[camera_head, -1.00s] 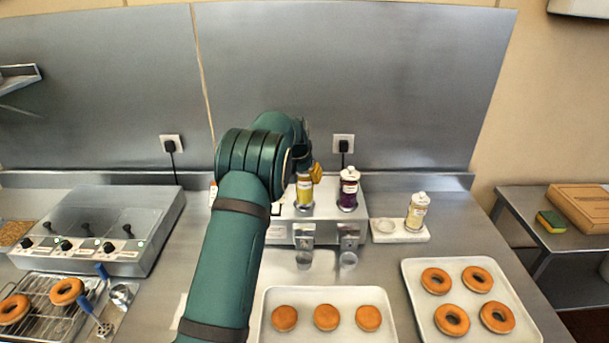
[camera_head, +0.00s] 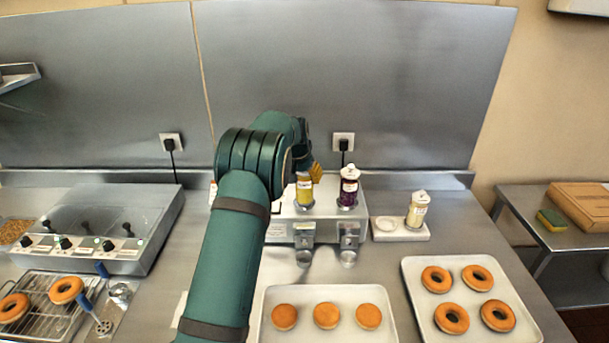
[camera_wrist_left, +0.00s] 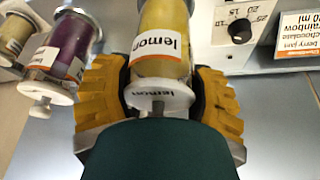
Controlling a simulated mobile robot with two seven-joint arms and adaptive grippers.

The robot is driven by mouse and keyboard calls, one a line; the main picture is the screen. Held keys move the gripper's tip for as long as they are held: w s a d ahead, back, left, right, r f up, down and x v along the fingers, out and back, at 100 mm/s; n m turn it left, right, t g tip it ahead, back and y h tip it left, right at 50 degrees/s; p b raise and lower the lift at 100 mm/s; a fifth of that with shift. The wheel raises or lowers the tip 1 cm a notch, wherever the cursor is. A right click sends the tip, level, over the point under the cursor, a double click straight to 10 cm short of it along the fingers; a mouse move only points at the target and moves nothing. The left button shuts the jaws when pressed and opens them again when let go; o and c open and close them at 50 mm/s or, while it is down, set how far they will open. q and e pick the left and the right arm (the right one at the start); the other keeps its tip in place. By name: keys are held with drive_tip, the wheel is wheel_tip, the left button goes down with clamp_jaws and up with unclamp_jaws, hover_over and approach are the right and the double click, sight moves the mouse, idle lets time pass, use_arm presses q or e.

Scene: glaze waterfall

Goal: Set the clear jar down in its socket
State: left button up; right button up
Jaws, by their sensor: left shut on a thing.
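The clear jar with yellow contents and a "lemon" label (camera_head: 305,194) stands upright on top of the dispenser, at its left spot; its base looks to be at the socket, but I cannot tell whether it is fully seated. In the left wrist view the jar (camera_wrist_left: 163,42) shows large, its white lid towards the camera. My left gripper (camera_wrist_left: 160,85) is shut on it, one yellow finger on each side. In the head view my left arm hides part of the dispenser, and only a bit of the yellow fingers shows. My right gripper is in neither view.
A purple jar (camera_head: 348,192) stands just right of the lemon jar on the dispenser (camera_head: 327,212). A pale jar (camera_head: 418,209) stands on a white holder (camera_head: 400,234) with an empty round spot. Trays of doughnuts (camera_head: 326,294) lie in front. A dial (camera_wrist_left: 240,30) is beside the jar.

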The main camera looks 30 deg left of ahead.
use_arm(q)
drive_tip(key=shift+f, duration=0.4)
idle(0.3)
drive_tip(key=o, duration=1.5)
drive_tip(key=shift+c, duration=0.2)
drive_tip(key=v, duration=1.2)
drive_tip(key=shift+d, duration=0.1)
